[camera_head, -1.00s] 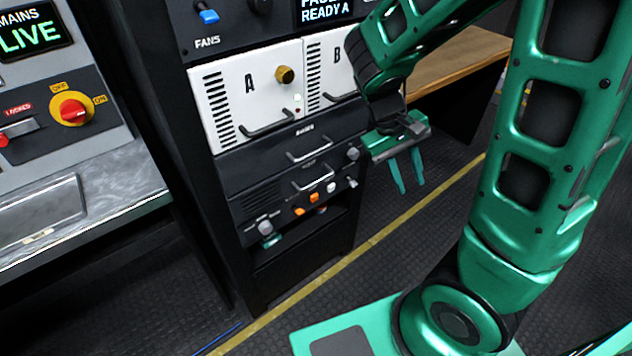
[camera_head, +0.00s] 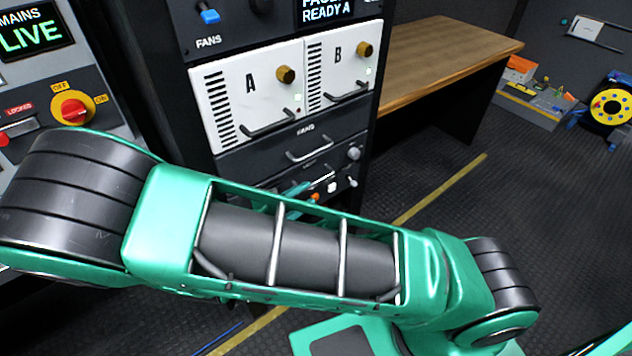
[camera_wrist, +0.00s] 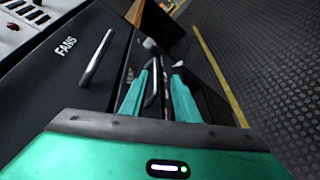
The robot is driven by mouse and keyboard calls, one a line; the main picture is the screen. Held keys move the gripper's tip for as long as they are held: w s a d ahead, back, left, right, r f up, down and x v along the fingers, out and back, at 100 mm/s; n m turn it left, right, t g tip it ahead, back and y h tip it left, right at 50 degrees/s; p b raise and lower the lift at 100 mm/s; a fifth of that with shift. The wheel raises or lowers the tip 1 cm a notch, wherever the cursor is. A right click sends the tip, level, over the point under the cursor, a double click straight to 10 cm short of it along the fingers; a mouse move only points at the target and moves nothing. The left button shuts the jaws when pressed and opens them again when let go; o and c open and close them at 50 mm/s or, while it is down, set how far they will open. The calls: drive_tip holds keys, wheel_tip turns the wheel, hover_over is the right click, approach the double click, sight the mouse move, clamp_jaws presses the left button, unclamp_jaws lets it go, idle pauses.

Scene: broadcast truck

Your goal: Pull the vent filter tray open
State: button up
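The rack has two dark drawer fronts below the white A and B units. The upper drawer, marked FANS in the wrist view, has a bar handle (camera_head: 309,150), which also shows there (camera_wrist: 97,58). The lower drawer has a similar handle (camera_wrist: 152,88); its label is too small to read, so I cannot confirm which is the vent filter tray. Both look shut. My gripper (camera_wrist: 161,72) is open, its two teal fingers apart on either side of the lower handle, as seen in the wrist view. Contact cannot be told. My arm hides the lower rack in the head view.
Knobs and a white button (camera_head: 332,187) sit low on the rack front. White units A (camera_head: 245,100) and B (camera_head: 335,75) have protruding handles. A wooden bench (camera_head: 440,55) stands right of the rack. The floor (camera_head: 510,220) at right is clear.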

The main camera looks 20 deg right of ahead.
sight(314, 184)
drive_tip(key=shift+n+t, duration=0.6)
drive_tip(key=shift+t, duration=0.1)
drive_tip(key=x, duration=0.6)
drive_tip(key=w+a+x, duration=0.1)
drive_tip(key=x, duration=0.2)
drive_tip(key=shift+d+f, duration=0.2)
drive_tip(key=shift+f, duration=0.25)
clamp_jaws()
